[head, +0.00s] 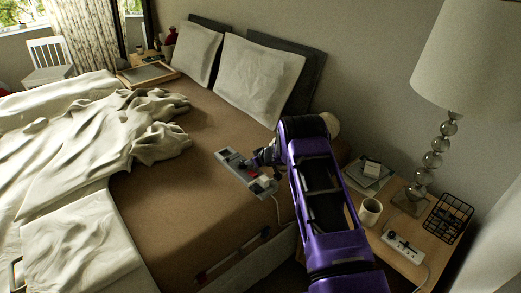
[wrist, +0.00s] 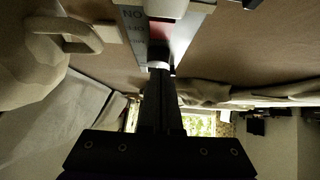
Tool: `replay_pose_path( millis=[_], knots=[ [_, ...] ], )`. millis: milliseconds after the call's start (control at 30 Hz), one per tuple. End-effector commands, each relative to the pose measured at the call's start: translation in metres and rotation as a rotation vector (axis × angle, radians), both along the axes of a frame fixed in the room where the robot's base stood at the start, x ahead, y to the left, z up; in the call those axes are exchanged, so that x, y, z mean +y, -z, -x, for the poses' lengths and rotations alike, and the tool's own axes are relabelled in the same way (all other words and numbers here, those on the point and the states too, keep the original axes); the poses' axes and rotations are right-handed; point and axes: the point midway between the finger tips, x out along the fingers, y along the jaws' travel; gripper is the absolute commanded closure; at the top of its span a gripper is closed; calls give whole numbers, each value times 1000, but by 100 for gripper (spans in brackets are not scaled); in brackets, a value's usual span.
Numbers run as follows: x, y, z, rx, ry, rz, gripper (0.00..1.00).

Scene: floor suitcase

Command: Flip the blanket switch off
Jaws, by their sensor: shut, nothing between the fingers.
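The blanket switch is a long grey control box (head: 232,161) lying on the brown bed cover, with a pale cord at its near end. In the head view my gripper (head: 262,158) is low over the middle of the box and partly hides it. In the wrist view the box (wrist: 134,38) shows upside-down ON and OFF lettering and a red patch (wrist: 159,35). My gripper (wrist: 159,72) is shut and empty, its tips at the box beside a small pale part. I cannot tell whether they touch it, or which way the switch is set.
A nightstand (head: 386,256) at the right holds a white mug (head: 370,211), a lamp (head: 432,160), a power strip (head: 403,246) and a black wire basket (head: 448,217). Pillows (head: 257,78) lie at the head of the bed. A rumpled white blanket (head: 90,140) covers its left side. Bare cover surrounds the box.

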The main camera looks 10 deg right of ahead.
Motion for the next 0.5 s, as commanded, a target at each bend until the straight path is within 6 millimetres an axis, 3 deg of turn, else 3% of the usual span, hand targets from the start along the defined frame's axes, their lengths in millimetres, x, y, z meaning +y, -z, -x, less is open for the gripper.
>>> replay_pose_path(
  millis=[67,500],
  knots=[
    [6,-18,3,2,0,-1,100],
    [-20,-80,48,0,2,-1,100]
  ],
)
